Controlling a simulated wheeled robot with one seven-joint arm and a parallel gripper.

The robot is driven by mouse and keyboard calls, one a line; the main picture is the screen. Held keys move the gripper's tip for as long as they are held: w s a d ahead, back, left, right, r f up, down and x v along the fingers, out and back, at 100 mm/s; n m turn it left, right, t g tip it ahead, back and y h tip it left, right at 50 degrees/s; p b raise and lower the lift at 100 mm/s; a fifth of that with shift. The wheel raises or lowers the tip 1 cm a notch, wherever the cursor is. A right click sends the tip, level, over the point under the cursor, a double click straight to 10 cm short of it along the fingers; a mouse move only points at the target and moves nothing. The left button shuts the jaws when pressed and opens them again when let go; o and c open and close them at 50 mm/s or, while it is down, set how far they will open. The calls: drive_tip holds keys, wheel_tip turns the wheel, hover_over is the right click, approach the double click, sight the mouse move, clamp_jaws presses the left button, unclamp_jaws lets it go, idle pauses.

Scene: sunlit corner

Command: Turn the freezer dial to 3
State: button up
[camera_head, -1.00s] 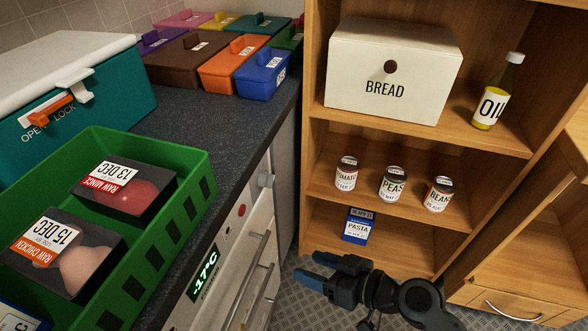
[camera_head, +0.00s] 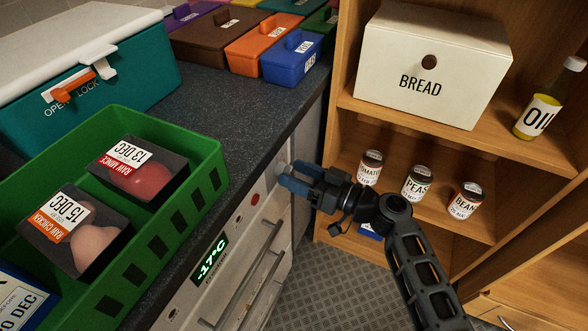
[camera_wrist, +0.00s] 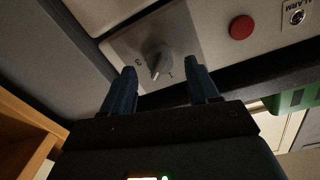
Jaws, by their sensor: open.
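The freezer dial (camera_wrist: 160,60) is a light grey knob on a square metal plate (camera_wrist: 125,45) in the wrist view. A "3" and what looks like a "1" are marked around it. I cannot tell exactly which mark it points to. My gripper (camera_wrist: 162,82) is open, with one blue finger on each side of the dial's lower part in the picture. Whether the fingers touch the dial is unclear. In the head view my gripper (camera_head: 286,175) reaches the freezer front, and its fingers partly hide the dial (camera_head: 283,161). The freezer display (camera_head: 210,258) reads -17°C.
A red button (camera_wrist: 241,27) and an alarm keyhole (camera_wrist: 297,16) sit beside the dial. Freezer handles (camera_head: 262,265) stick out below. The worktop (camera_head: 225,120) overhangs above. Shelves with cans (camera_head: 418,184) stand right of my gripper.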

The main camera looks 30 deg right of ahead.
drive_tip(key=shift+w+a, duration=0.4)
drive_tip(key=shift+w, duration=0.1)
drive_tip(key=c, duration=1)
